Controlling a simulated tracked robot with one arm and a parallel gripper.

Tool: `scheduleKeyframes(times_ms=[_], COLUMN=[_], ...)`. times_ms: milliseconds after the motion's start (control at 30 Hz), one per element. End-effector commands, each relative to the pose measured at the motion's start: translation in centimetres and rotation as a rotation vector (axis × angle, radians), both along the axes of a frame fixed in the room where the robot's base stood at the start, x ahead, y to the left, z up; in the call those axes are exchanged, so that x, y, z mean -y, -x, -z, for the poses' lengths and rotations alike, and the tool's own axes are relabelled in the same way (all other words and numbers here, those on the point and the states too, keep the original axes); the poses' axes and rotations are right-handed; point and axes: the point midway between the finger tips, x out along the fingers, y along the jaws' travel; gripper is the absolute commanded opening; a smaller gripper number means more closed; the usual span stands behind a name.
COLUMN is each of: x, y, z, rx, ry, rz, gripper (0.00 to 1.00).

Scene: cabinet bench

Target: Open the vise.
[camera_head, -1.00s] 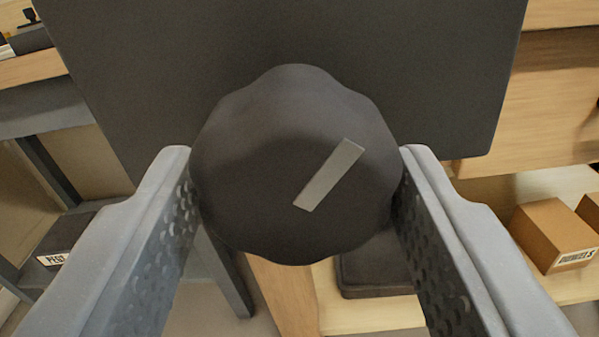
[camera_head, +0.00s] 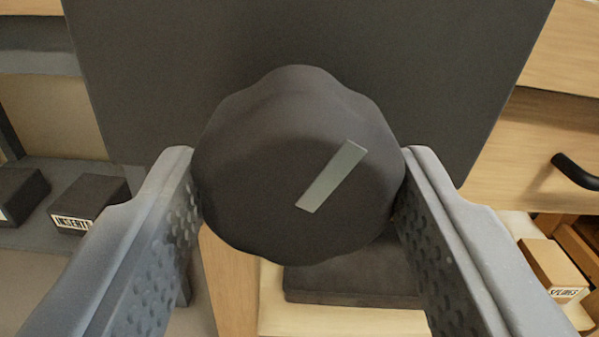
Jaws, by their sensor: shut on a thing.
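A dark, scalloped round knob (camera_head: 270,150) with a pale slanted marker bar fills the middle of the view. It sits in front of a dark flat block (camera_head: 440,60), which I take to be the vise body. My gripper (camera_head: 298,190) is shut on the knob, with one finger pad against its left side and one against its right. The pale bar leans up to the right. The vise jaws and the gap between them are not visible.
A wooden drawer with a black handle (camera_head: 577,172) is at the right, above a cardboard box (camera_head: 553,268). Dark labelled boxes (camera_head: 85,205) stand on a grey shelf at the left. A dark slab (camera_head: 350,284) lies below the knob.

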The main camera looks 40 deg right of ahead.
Motion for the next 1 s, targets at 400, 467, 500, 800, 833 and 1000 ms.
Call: scheduleKeyframes(times_ms=[400,467,500,800,833,1000], x=[0.0,-0.1,-0.3,-1.6,-1.7,-2.4], y=[0.0,0.2,0.4,2.0,2.2,3.2], z=[-0.1,0.0,0.0,0.0,0.0,0.0], rx=[0.002,0.001,0.001,0.004,0.003,0.002], ry=[-0.001,0.0,0.0,0.0,0.0,0.0], rz=[0.002,0.001,0.001,0.0,0.0,-0.002], gripper=[0.68,0.68,0.68,0.68,0.68,0.68])
